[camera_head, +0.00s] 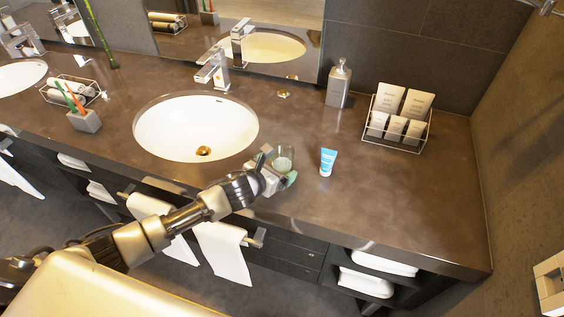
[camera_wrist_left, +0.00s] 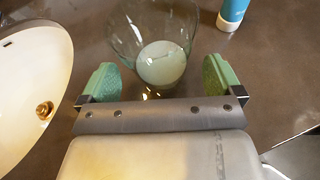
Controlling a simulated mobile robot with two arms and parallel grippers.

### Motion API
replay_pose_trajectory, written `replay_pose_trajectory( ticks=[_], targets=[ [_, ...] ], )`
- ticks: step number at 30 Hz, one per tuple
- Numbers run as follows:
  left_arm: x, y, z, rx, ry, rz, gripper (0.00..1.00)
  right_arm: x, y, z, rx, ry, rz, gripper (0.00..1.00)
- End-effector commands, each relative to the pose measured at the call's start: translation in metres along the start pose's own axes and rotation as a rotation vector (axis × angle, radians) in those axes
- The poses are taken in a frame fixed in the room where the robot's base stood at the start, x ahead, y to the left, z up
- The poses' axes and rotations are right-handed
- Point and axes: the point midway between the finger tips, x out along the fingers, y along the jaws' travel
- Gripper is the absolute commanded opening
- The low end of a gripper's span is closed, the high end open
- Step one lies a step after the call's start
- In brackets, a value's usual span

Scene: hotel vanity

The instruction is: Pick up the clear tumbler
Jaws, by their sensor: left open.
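The clear tumbler (camera_head: 283,157) stands upright on the brown counter, just right of the sink's front edge. In the left wrist view the tumbler (camera_wrist_left: 153,40) shows a pale, whitish base and clear walls. My left gripper (camera_head: 279,167) is open at the tumbler. Its green finger pads stand apart in the left wrist view (camera_wrist_left: 160,84), one on each side of the tumbler's near part. I cannot tell whether either pad touches the glass. My right gripper is not in view.
A blue and white tube (camera_head: 327,162) stands right of the tumbler. The sink (camera_head: 196,128) lies to the left. A soap dispenser (camera_head: 339,84) and a wire basket of toiletries (camera_head: 398,141) stand at the back right. The counter's front right is clear.

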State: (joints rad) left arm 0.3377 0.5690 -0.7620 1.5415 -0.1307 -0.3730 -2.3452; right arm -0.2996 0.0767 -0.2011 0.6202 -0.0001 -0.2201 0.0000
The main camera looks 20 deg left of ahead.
Motion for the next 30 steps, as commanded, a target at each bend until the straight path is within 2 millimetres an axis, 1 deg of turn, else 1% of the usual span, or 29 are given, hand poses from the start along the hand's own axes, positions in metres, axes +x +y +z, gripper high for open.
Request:
replay_pose_trajectory(
  ticks=[1,3,6,14,25,26,30],
  targets=[
    [0.006,0.0,0.001,-0.002,-0.001,0.001,0.95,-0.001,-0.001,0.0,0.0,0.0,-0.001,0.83],
    [0.013,0.001,0.001,0.0,-0.001,0.001,0.95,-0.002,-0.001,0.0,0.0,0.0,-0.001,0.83],
    [0.018,0.0,0.001,-0.001,-0.001,0.0,0.95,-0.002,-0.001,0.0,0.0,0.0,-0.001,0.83],
    [0.019,0.0,0.0,0.0,-0.001,0.0,0.95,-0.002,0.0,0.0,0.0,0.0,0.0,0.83],
    [0.018,0.0,0.0,0.0,0.0,0.0,0.38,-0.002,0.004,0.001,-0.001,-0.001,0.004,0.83],
    [0.018,0.0,0.0,0.0,0.0,0.0,0.34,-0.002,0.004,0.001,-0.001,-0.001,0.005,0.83],
    [0.018,0.0,0.001,0.001,-0.002,0.0,0.34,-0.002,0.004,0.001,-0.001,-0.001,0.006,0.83]
  ],
)
